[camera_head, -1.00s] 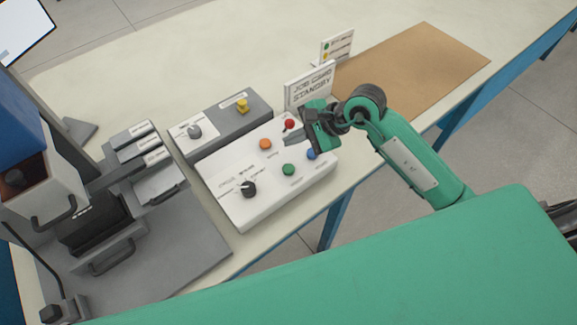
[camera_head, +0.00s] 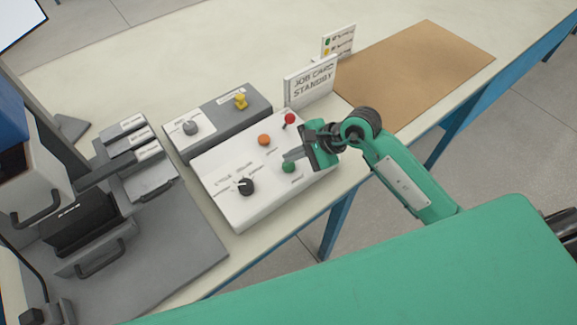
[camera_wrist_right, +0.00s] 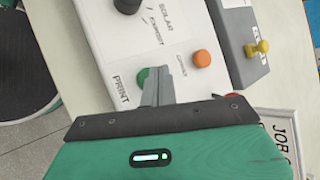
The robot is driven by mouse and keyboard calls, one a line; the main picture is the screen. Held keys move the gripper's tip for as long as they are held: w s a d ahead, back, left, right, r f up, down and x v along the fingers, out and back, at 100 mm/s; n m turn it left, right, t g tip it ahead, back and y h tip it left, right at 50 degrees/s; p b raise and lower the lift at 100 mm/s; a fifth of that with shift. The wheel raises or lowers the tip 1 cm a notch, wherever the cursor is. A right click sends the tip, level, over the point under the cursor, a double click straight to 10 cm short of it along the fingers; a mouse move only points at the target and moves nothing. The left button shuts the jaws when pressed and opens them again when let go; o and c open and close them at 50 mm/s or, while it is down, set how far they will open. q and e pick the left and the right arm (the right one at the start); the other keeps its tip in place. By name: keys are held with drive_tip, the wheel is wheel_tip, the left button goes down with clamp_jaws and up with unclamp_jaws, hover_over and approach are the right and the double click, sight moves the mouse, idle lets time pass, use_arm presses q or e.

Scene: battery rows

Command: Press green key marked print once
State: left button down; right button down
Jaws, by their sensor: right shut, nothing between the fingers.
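The green key (camera_head: 288,167) is a round button on the white sloped control panel (camera_head: 232,206), near its front edge. In the right wrist view the green key (camera_wrist_right: 142,76) is partly covered by the fingers, beside the word PRINT. My right gripper (camera_head: 287,156) is shut and empty, its fingertips just above and behind the green key in the head view. In the wrist view the gripper (camera_wrist_right: 159,70) overlaps the key's right side. I cannot tell whether it touches the key. My left gripper is not in view.
The panel also has an orange button (camera_head: 264,140), a red-topped control (camera_head: 289,119) and a black knob (camera_head: 246,186). Behind it stands a grey box with a yellow control (camera_head: 240,100). A sign (camera_head: 311,83) reads JOB CARD STANDBY. A grey machine fills the left.

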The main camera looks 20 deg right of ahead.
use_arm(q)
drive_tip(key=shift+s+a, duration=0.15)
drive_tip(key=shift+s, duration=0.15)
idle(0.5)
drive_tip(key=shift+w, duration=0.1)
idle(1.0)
use_arm(e)
drive_tip(key=shift+f+b, duration=0.4)
drive_tip(key=shift+b, duration=0.2)
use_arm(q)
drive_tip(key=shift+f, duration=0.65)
